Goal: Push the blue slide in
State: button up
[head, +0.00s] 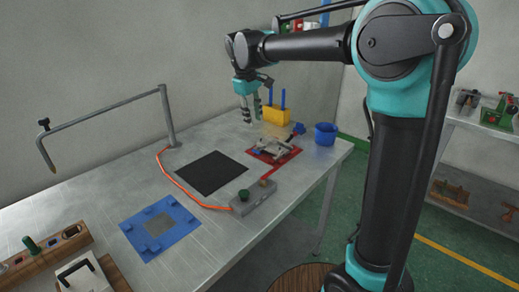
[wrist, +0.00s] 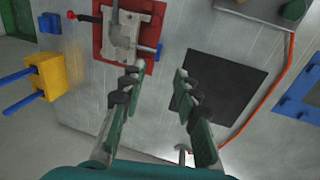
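A grey metal clamp fixture (head: 272,148) sits on a red base plate (head: 289,155) at the far right of the table. The fixture (wrist: 122,32) and its red plate (wrist: 112,68) also show at the top of the wrist view. A small blue piece (wrist: 158,51), which looks like the slide, sticks out at the fixture's right side on a rod. How far out it stands I cannot tell. My gripper (head: 251,112) hangs above the table near the fixture. In the wrist view, my gripper (wrist: 155,82) has its fingers apart with nothing between them.
A yellow holder (wrist: 45,75) with blue rods, a blue block (wrist: 50,23) and a blue bucket (head: 325,134) stand around the fixture. A black mat (head: 209,173), grey box (head: 252,199), orange cable (head: 178,183) and blue plate (head: 158,227) lie left.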

aim_at(260, 153)
jog(key=f, duration=0.5)
jog(key=w+d+f, duration=0.1)
jog(key=f, duration=0.4)
jog(key=w+d+f, duration=0.1)
jog(key=f, duration=0.4)
jog(key=shift+w, duration=0.15)
jog(key=shift+r, duration=0.1)
jog(key=shift+c, duration=0.5)
grip_shut()
